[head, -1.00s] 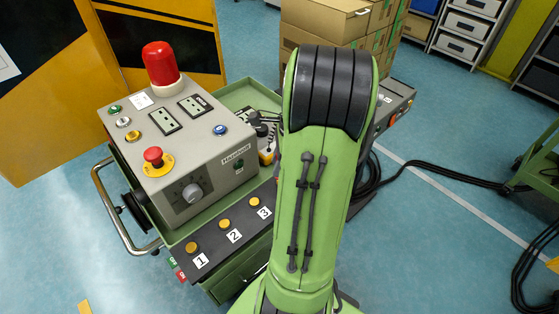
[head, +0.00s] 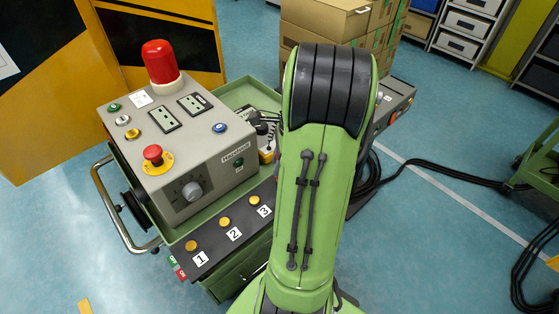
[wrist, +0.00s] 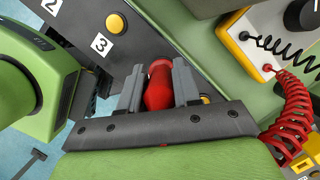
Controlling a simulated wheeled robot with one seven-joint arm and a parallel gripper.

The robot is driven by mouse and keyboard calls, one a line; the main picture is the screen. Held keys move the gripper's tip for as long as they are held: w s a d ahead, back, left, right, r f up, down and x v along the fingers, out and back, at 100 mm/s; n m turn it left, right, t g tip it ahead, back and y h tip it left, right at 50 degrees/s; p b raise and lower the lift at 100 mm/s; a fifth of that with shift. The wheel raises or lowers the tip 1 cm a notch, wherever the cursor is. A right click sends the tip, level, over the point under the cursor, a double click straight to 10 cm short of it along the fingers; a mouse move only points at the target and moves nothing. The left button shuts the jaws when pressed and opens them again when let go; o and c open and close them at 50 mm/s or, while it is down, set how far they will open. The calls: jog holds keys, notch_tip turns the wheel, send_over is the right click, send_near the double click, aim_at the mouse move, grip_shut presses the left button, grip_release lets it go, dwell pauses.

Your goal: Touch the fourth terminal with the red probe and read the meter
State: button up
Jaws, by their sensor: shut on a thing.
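My gripper (wrist: 158,88) is shut on the red probe (wrist: 158,85) in the wrist view; the probe's tip is hard to make out. In the head view my green arm hides the gripper. Brass terminals 1 (head: 191,246), 2 (head: 225,222) and 3 (head: 255,200) stand on a dark strip (head: 208,246). Terminal 3 also shows in the wrist view (wrist: 115,23). A brass spot (wrist: 205,98) just right of the jaws looks like the fourth terminal, partly hidden. The yellow-edged meter (wrist: 245,45) has a red coiled lead (wrist: 290,115); its display is out of sight.
A grey control box (head: 190,150) with a red lamp (head: 161,62) and buttons stands left of my arm on a green cart (head: 236,92). Cardboard boxes (head: 322,20) stand behind. Black cables (head: 440,170) lie on the floor at right.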

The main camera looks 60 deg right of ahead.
jog(key=shift+r+p, duration=2.65)
jog(key=shift+p, duration=0.15)
jog(key=shift+f, duration=0.15)
